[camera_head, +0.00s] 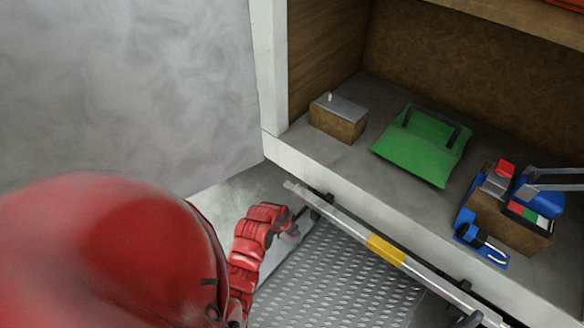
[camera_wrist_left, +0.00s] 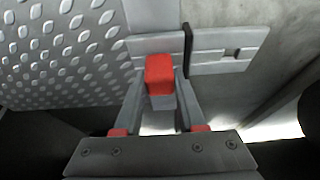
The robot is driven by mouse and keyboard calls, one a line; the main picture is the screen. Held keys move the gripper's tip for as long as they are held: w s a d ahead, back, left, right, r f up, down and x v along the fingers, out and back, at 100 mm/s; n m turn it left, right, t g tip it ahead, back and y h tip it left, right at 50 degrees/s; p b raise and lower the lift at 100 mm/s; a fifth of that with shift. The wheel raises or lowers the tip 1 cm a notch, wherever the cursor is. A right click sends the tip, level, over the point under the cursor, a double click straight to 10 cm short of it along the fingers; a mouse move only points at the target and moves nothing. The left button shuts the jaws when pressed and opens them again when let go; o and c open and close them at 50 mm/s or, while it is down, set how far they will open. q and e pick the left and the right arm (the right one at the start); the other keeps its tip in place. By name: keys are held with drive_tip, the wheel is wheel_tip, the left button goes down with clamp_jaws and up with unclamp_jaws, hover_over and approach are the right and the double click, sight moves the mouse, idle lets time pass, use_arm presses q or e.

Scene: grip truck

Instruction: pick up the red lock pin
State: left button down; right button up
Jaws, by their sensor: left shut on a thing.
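The red lock pin (camera_wrist_left: 159,75) shows in the left wrist view as a red block with a grey part below it. It sits between the fingers of my left gripper (camera_wrist_left: 160,92), which is shut on it. Behind the pin is a light metal bracket with a dark strap. In the head view my left gripper (camera_head: 294,228) is beside the left end of the tread-plate platform, just under the long bar. The pin cannot be made out in that view. My right gripper is not in view.
The long grey bar (camera_head: 345,223) with a yellow band runs above the tread plate (camera_head: 335,275). A grey wall is at left.

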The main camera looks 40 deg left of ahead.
use_arm(q)
drive_tip(key=shift+r, duration=0.1)
drive_tip(key=shift+r, duration=0.9)
wheel_tip(320, 180, up, 5)
drive_tip(key=shift+w+f+b, duration=0.1)
drive_tip(key=shift+b, duration=0.3)
drive_tip(key=s+a, duration=0.1)
drive_tip(key=s, duration=1.7)
drive_tip(key=shift+a+r+p, duration=0.15)
drive_tip(key=shift+r+p, duration=1.1)
drive_tip(key=shift+r, duration=0.2)
drive_tip(key=shift+a+r+p, duration=0.1)
drive_tip(key=shift+r+p, duration=1.1)
drive_tip(key=shift+r, duration=0.25)
drive_tip(key=shift+f, duration=0.1)
